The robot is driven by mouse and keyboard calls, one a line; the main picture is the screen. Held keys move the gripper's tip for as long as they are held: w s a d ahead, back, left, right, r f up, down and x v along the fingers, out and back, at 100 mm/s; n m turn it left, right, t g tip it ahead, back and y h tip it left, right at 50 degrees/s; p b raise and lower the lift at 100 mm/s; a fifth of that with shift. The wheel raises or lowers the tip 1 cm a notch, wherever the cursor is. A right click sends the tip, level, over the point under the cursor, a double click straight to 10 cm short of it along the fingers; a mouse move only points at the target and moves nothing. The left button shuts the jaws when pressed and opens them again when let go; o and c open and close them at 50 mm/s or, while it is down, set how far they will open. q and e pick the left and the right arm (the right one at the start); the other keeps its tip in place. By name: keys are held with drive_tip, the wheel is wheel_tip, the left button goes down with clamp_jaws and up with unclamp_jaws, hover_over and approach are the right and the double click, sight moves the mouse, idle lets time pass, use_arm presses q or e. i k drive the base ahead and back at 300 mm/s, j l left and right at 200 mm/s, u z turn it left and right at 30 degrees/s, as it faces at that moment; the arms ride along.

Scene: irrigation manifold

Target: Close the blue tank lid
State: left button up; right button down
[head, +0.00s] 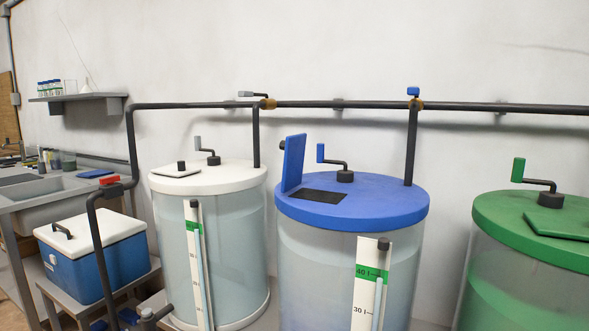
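The blue tank (345,265) stands in the middle of the view, with a round blue top (375,198). Its hinged blue lid flap (294,163) stands upright at the left of a dark rectangular opening (319,196), so the lid is open. A small dark knob shows on the left face of the flap. A crank with a blue handle (320,153) rises from the top behind the opening. Neither of my grippers is in view.
A white tank (209,178) stands to the left and a green tank (535,230) to the right; their lids lie flat. A dark pipe (460,106) runs along the wall, dropping to the blue tank. A cooler (95,260) and sink (40,195) are at left.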

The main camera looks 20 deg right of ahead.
sight(293, 148)
drive_tip(key=i+j+z, duration=0.1)
drive_tip(key=z, duration=0.35)
drive_tip(key=i+j+z, duration=0.1)
drive_tip(key=z, duration=0.4)
drive_tip(key=j+z, duration=0.15)
drive_tip(key=z, duration=0.3)
drive_tip(key=i+j+z, duration=0.1)
drive_tip(key=j+z, duration=0.25)
drive_tip(key=j, duration=0.6)
drive_tip(key=j+z, duration=0.35)
drive_tip(key=j, duration=0.6)
drive_tip(key=k+z, duration=0.15)
drive_tip(key=z, duration=0.2)
drive_tip(key=l+z, duration=0.2)
